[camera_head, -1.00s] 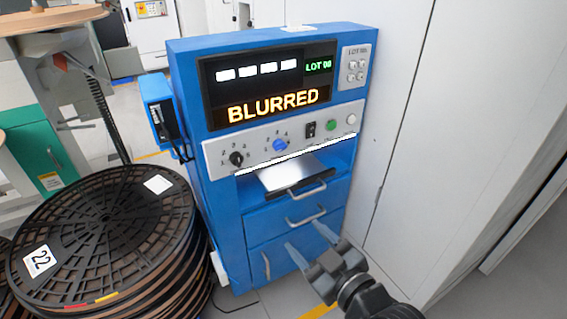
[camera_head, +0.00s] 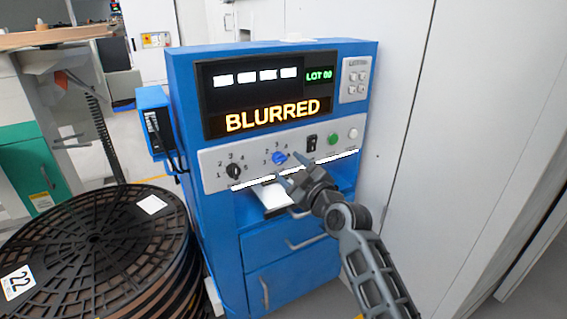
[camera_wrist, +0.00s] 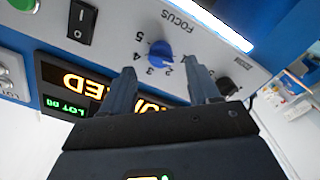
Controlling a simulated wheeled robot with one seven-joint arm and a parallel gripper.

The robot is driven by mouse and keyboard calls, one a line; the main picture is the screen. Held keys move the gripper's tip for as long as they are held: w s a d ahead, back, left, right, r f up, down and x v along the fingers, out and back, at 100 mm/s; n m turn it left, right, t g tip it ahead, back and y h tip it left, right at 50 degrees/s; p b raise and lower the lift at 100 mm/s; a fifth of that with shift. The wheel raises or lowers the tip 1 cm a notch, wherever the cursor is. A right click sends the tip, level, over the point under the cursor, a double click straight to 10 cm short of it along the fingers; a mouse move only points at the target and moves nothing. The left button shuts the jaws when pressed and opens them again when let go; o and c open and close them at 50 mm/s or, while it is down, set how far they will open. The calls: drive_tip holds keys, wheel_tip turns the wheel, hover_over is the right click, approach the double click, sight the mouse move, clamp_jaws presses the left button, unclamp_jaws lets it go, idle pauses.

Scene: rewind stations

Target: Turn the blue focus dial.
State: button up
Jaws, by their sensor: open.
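The blue focus dial (camera_head: 279,158) sits on the grey control strip of the blue machine, with numbers around it. In the wrist view the dial (camera_wrist: 159,54) lies ahead of the fingertips, between them, with the word FOCUS beside it. My gripper (camera_head: 288,177) is open and empty, just below and slightly right of the dial in the head view. In the wrist view my gripper (camera_wrist: 160,66) has a finger on each side, and I cannot tell whether either touches the dial. The display (camera_head: 266,92) reads BLURRED.
A black dial (camera_head: 233,172) is left of the blue one. A black rocker switch (camera_head: 312,143), a green button (camera_head: 333,138) and a white button (camera_head: 353,133) are to the right. An open tray slot (camera_head: 272,198) is below. Stacked black reels (camera_head: 90,240) stand at left.

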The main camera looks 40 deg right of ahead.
sight(282, 162)
drive_tip(key=shift+x, duration=2)
drive_tip(key=shift+c, duration=0.2)
drive_tip(key=c, duration=1)
drive_tip(key=shift+o, duration=0.2)
